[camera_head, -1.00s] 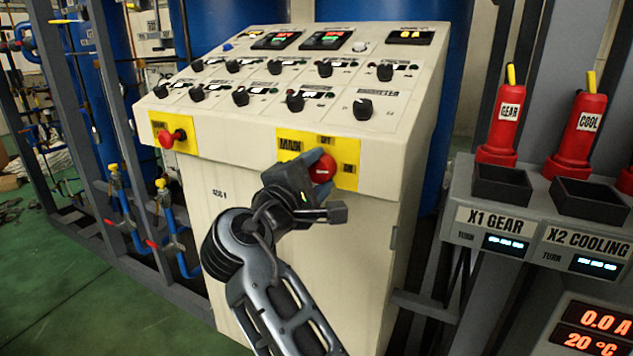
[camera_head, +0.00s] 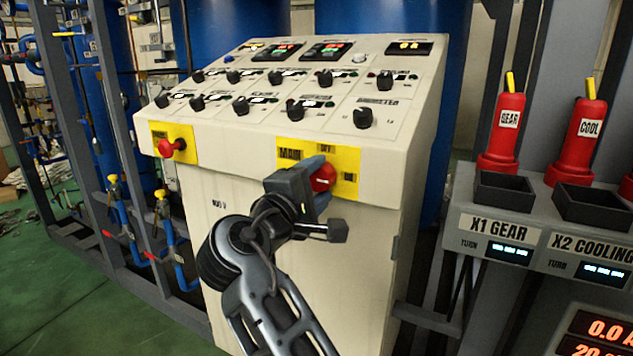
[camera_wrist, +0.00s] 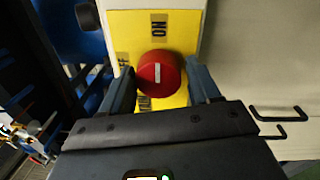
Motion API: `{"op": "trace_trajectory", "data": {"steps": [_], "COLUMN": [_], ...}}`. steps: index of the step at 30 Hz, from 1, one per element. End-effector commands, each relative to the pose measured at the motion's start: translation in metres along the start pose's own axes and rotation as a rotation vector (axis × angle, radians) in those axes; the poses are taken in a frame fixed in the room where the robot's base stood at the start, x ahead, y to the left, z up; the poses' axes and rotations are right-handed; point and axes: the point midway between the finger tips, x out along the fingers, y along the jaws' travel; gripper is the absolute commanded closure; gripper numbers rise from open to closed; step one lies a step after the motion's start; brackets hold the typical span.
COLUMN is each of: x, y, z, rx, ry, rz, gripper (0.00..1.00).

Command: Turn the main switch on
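The main switch (camera_head: 323,178) is a round red knob on a yellow plate (camera_head: 347,162) at the front of the cream control panel. In the wrist view the knob (camera_wrist: 160,73) has a white line pointing up and down the picture, in line with the ON label (camera_wrist: 158,28). The OFF label is partly hidden at the left finger. My gripper (camera_head: 318,190) is at the knob. In the wrist view its fingers (camera_wrist: 161,82) stand close on both sides of it and appear shut on it; the contact itself is hard to see.
Another red knob (camera_head: 171,147) sits on a yellow plate at the panel's left. Black knobs and displays cover the sloping top (camera_head: 285,125). At right a grey shelf (camera_head: 500,223) holds the red GEAR (camera_head: 505,130) and COOL (camera_head: 580,135) devices. Green floor is free at lower left.

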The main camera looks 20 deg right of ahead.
Motion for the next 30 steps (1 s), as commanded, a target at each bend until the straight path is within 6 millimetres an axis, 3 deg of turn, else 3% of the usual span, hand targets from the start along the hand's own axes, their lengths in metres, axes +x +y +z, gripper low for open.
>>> {"op": "trace_trajectory", "data": {"steps": [5,14,24,30], "x": [0.0,-0.004,-0.054,-0.075], "y": [0.001,0.001,0.0,0.001], "z": [0.0,-0.001,-0.001,-0.001], "rx": [0.0,0.0,0.0,0.0], "ry": [0.0,0.002,0.003,0.002], "rz": [0.001,0.002,0.002,0.002], "gripper": [0.21,0.21,0.21,0.21]}}
